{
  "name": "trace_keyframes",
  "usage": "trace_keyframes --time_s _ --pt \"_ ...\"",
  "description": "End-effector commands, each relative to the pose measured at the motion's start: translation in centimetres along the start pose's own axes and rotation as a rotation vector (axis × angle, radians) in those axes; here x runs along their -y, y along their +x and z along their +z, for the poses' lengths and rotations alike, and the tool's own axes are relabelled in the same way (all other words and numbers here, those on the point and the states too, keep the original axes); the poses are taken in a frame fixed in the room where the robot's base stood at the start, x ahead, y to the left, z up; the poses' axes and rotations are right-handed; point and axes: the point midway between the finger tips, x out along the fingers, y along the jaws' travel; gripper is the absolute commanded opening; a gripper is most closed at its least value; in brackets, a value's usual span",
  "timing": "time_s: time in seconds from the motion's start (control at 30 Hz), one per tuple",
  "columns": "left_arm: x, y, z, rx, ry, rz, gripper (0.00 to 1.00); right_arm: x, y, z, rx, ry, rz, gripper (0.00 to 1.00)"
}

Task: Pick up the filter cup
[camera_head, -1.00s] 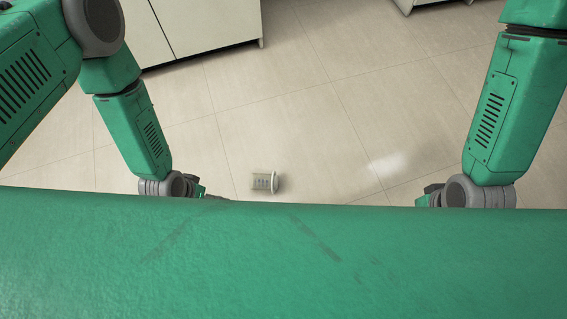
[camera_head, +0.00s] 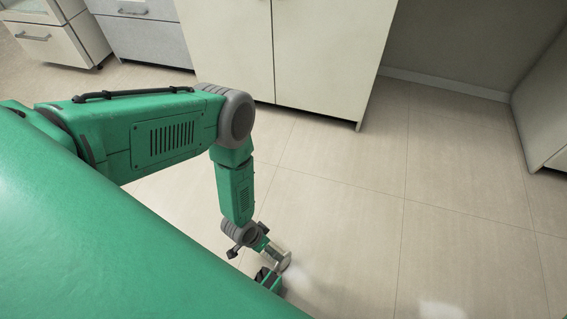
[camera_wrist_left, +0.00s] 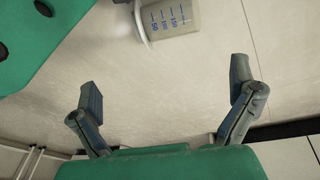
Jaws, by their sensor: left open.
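The filter cup (camera_wrist_left: 172,17), a translucent grey cup with blue printed marks and a white rim, lies on its side on the floor at the top of the left wrist view, cut off by the edge. In the head view the cup (camera_head: 285,261) shows only partly, beside my left gripper (camera_head: 268,272). In the wrist view my left gripper (camera_wrist_left: 165,88) is open and empty. Its two fingers are wide apart with bare floor between them, and the cup is beyond the fingertips. My right gripper is not in view.
White cabinets (camera_head: 290,45) stand at the back, with drawers (camera_head: 145,35) at the upper left and another cabinet (camera_head: 545,100) at the right. The tiled floor (camera_head: 360,200) between them is clear.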

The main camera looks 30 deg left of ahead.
Motion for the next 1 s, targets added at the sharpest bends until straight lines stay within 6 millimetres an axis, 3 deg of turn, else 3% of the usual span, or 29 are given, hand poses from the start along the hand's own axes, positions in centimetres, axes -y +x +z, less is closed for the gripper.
trace_keyframes --time_s 0.1,0.3,0.57,0.83,1.0 --pt "0.2 2.8 0.3 0.000 -0.001 0.001 1.00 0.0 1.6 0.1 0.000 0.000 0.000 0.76" --pt "0.1 6.5 0.2 0.002 0.000 -0.003 1.00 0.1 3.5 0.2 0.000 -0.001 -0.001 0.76" --pt "0.1 8.3 0.2 0.003 0.001 -0.004 1.00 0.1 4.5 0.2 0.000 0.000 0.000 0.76" --pt "0.6 12.3 0.6 0.001 0.000 -0.002 1.00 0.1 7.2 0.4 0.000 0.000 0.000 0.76" --pt "0.5 13.0 0.5 0.002 0.000 -0.003 1.00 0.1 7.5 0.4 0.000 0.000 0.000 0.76"
